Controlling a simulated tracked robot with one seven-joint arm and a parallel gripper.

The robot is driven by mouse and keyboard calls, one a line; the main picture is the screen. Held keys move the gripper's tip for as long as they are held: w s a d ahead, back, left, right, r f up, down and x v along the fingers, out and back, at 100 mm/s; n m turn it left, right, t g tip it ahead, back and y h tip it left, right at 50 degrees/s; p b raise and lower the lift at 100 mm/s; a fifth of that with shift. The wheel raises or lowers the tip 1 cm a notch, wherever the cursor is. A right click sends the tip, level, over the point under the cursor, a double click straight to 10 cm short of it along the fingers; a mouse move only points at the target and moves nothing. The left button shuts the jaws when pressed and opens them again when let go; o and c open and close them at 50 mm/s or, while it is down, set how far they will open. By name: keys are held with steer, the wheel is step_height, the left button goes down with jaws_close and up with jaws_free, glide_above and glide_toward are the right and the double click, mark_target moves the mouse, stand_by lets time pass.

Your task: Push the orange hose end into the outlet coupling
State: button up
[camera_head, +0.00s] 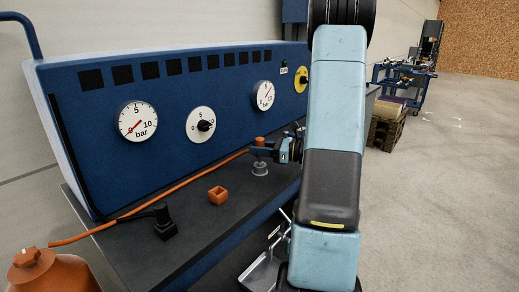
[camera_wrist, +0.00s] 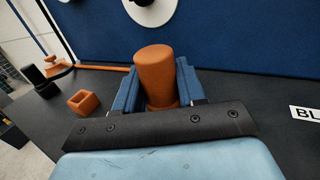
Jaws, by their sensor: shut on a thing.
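My gripper (camera_head: 266,152) is shut on the orange hose end (camera_wrist: 155,70), a thick orange cylinder. In the wrist view its two blue fingers stand on either side of it. In the head view the hose end (camera_head: 260,141) shows above the fingers, and the orange hose (camera_head: 170,189) runs from it to the left along the panel. A grey metal fitting (camera_head: 260,169), which looks like the outlet coupling, stands on the dark bench just below the gripper. Whether the hose end touches it is hidden by the fingers. The fitting does not show in the wrist view.
An open orange square block (camera_head: 218,196) and a black fitting (camera_head: 164,223) stand on the bench (camera_head: 205,232) to the left. The blue panel (camera_head: 160,82) with gauges rises behind. An orange vessel (camera_head: 48,272) is at lower left.

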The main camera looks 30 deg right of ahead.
mark_target(260, 162)
steer(key=shift+f, duration=1.85)
stand_by(0.3)
steer(key=o, duration=1.2)
steer(key=v, duration=1.3)
steer(key=shift+s+d, duration=0.25)
steer(key=shift+d, duration=0.1)
